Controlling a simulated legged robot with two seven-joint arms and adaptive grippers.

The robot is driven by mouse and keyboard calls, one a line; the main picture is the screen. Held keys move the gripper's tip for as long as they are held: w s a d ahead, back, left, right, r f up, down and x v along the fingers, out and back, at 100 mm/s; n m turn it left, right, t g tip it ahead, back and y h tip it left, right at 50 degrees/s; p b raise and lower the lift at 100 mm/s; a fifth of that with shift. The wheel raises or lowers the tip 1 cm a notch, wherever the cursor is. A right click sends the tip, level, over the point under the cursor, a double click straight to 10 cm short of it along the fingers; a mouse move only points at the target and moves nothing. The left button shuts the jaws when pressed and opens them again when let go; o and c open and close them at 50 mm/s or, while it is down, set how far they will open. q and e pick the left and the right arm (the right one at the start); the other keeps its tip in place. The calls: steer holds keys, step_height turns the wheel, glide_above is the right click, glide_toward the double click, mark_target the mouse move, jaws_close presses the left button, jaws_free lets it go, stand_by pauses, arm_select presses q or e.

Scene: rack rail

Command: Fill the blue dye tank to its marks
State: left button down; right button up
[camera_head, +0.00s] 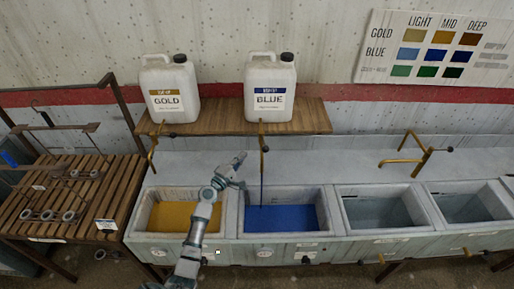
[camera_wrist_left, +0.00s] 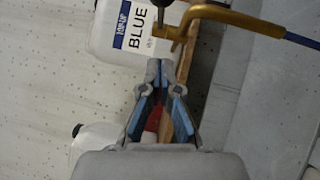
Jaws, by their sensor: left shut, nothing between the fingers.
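The blue jug (camera_head: 269,88), labelled BLUE, stands on the wooden shelf; it also shows in the left wrist view (camera_wrist_left: 125,30). Its brass tap (camera_head: 263,138) hangs below the shelf edge, and in the left wrist view the tap (camera_wrist_left: 225,17) has a blue stream (camera_wrist_left: 300,40) at its spout. The stream drops into the blue dye tank (camera_head: 326,210), which holds blue liquid (camera_head: 285,218). The fill marks cannot be made out. My left gripper (camera_head: 241,158) is shut and empty, just left of the tap; its fingertips (camera_wrist_left: 160,70) point towards the tap. My right gripper is out of view.
A gold jug (camera_head: 170,95) stands left on the shelf (camera_head: 220,117). The gold tank (camera_head: 143,215) is left of the blue one, partly behind my arm. Two tanks with greyish liquid (camera_head: 378,212) are to the right. A slatted rack (camera_head: 60,220) stands at far left, a colour chart (camera_head: 435,48) on the wall.

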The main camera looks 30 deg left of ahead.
mark_target(264, 144)
arm_select(q)
steer(key=w+d+r+p, duration=0.1)
steer(key=w+d, duration=0.2)
steer(key=w, duration=0.3)
steer(key=shift+w+d+p, duration=0.15)
steer(key=shift+p, duration=0.15)
steer(key=shift+r, duration=0.1)
